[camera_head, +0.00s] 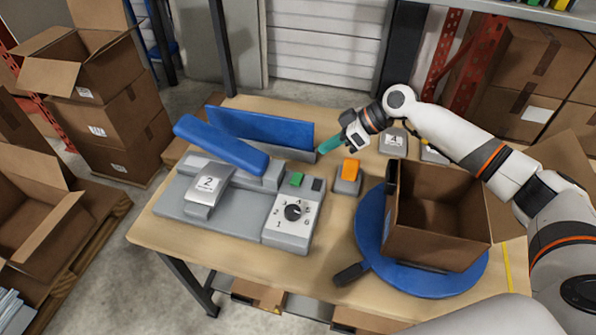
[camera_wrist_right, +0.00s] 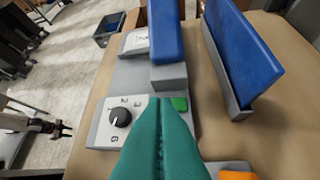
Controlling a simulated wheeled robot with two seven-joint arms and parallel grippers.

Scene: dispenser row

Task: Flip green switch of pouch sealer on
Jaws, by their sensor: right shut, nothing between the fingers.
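The pouch sealer (camera_head: 235,231) is a grey unit with a raised blue bar, a numbered dial (camera_head: 292,211) and a small green switch (camera_head: 296,179) behind the dial. My right gripper (camera_head: 326,148) has its teal fingers shut and empty, behind and to the right of the switch. In the right wrist view the shut fingertips (camera_wrist_right: 165,101) appear beside the green switch (camera_wrist_right: 180,104) and overlap its left side. I cannot tell whether they touch it, or which way the switch is set.
A blue upright panel (camera_head: 260,128) stands behind the sealer. A grey block with an orange top (camera_head: 350,170) stands right of the switch. An open carton (camera_head: 440,245) sits on a blue turntable (camera_head: 368,235) at the right. The table's (camera_head: 335,215) strip between sealer and turntable is clear.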

